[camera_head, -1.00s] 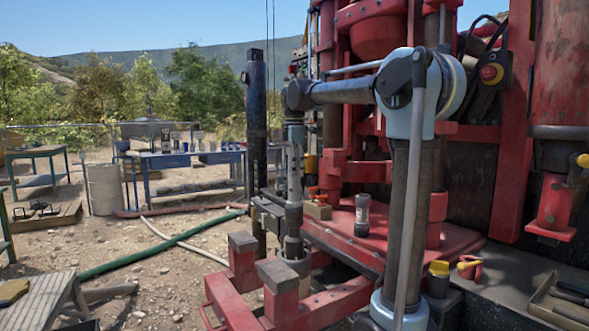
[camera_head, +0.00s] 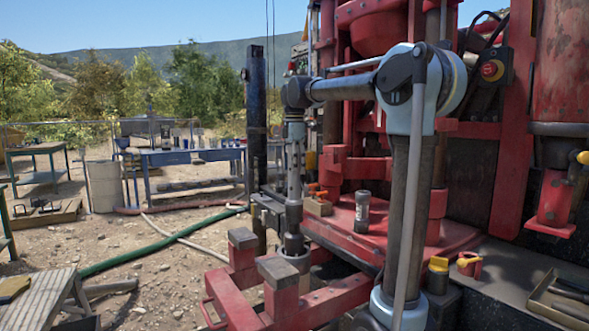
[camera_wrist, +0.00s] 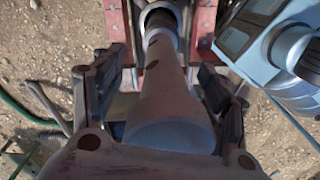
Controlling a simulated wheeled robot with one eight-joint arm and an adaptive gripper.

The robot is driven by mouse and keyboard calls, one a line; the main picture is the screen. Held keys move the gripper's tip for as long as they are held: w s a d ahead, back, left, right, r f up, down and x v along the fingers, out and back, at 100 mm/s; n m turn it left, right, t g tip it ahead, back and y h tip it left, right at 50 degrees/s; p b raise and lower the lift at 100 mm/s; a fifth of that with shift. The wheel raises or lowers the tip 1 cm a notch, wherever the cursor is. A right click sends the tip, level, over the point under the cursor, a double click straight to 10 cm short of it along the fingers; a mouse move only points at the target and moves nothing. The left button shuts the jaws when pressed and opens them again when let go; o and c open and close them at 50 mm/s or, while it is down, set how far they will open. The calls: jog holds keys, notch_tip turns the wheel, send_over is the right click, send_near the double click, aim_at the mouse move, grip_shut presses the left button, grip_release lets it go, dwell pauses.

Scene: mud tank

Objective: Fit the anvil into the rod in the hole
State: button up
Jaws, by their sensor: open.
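The anvil, a grey cylindrical piece (camera_wrist: 168,95), stands upright between my gripper's fingers in the wrist view. It widens toward the wrist camera, and its narrower far end reaches the round hole (camera_wrist: 147,14). In the head view its dark lower part (camera_head: 294,243) meets the collar (camera_head: 300,262) between the red beams. I cannot tell how deeply it sits in the rod, which is hidden inside. My gripper (camera_head: 272,215) is open. In the wrist view its fingers (camera_wrist: 160,80) stand on both sides of the anvil, with gaps visible.
Red beams (camera_head: 240,265) flank the hole. A dark upright pole (camera_head: 256,120) stands just left of my arm. A green hose (camera_head: 150,247) crosses the gravel.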

notch_tip(320, 180, up, 12)
jog(key=shift+w+f, duration=0.1)
dwell(0.5)
